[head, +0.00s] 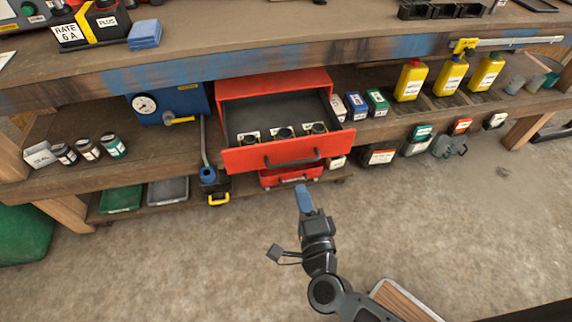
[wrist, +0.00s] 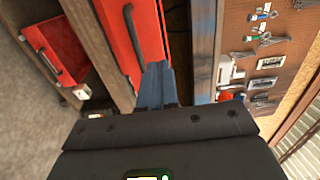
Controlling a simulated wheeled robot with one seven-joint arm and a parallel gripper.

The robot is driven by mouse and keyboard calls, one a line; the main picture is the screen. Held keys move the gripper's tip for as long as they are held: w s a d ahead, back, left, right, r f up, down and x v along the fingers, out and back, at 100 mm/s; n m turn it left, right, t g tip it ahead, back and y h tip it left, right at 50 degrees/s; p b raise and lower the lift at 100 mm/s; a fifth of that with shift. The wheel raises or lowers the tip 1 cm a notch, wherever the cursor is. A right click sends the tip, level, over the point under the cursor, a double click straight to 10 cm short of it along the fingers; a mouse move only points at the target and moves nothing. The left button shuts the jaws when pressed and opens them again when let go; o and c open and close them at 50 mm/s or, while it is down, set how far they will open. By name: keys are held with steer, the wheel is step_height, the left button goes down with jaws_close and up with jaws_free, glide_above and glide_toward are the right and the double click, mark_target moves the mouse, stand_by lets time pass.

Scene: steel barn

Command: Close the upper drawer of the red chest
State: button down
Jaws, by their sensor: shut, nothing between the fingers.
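The red chest (head: 280,84) stands on the shelf under the workbench. Its upper drawer (head: 258,160) is pulled well out and has a dark bar handle (head: 291,162). Several small dark items with labels (head: 283,134) lie inside it. In the wrist view the red drawer front (wrist: 147,28) and handle (wrist: 132,38) fill the top middle. My gripper (head: 303,190), with blue fingers, is shut and empty, in front of and below the drawer in the head view. In the wrist view its fingertips (wrist: 156,68) overlap the drawer front; I cannot tell if they touch.
A smaller red box (head: 290,175) with a handle sits lower, under the shelf. Small boxes (head: 377,102) and yellow bottles (head: 410,80) stand right of the chest, a blue case (head: 183,104) left. The workbench edge (head: 150,78) overhangs above. The floor (head: 440,220) in front is clear.

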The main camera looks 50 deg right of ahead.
mark_target(286, 142)
steer(key=x, duration=1.3)
steer(key=shift+w+d, duration=0.25)
steer(key=shift+w, duration=0.1)
steer(key=shift+d, duration=0.1)
steer(key=b+x, duration=0.5)
steer(key=x, duration=1.3)
steer(key=shift+w+d+f, duration=0.1)
steer(key=shift+w+d, duration=0.3)
steer(key=shift+w, duration=0.15)
steer(key=shift+w+r, duration=0.1)
steer(key=shift+r, duration=0.15)
steer(key=shift+d, duration=0.1)
